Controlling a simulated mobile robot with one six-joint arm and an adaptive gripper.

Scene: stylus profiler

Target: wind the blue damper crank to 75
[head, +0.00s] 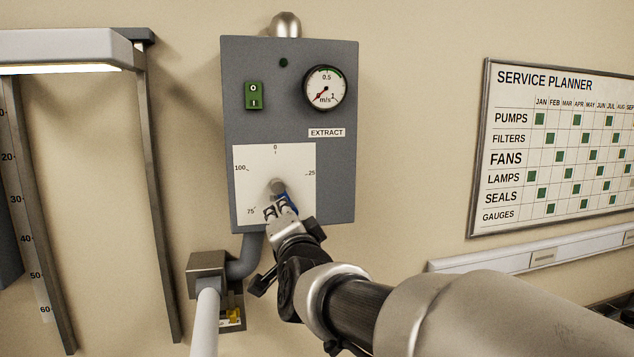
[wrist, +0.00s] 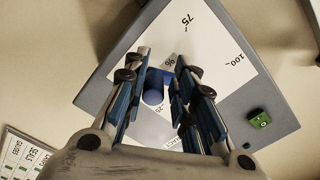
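The white dial plate (head: 250,165) on the grey control box is marked 0 at top, 25 at right, 75 at lower left and 100 at upper left. The crank's grey hub (head: 277,185) shows at the plate's middle. Its blue handle (head: 286,200) is just below and right of the hub, partly hidden by my gripper (head: 277,208). In the wrist view the blue handle (wrist: 152,96) lies between the two fingers of my gripper (wrist: 160,70). The fingers stand apart, with a small gap on the right; contact on the left is unclear.
The grey box (head: 340,180) also carries a round gauge (head: 325,88), a green switch (head: 254,95) and an EXTRACT label (head: 326,133). A pipe and bracket (head: 208,263) sit below it. A planner board (head: 560,145) hangs right. A lamp frame (head: 155,180) stands left.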

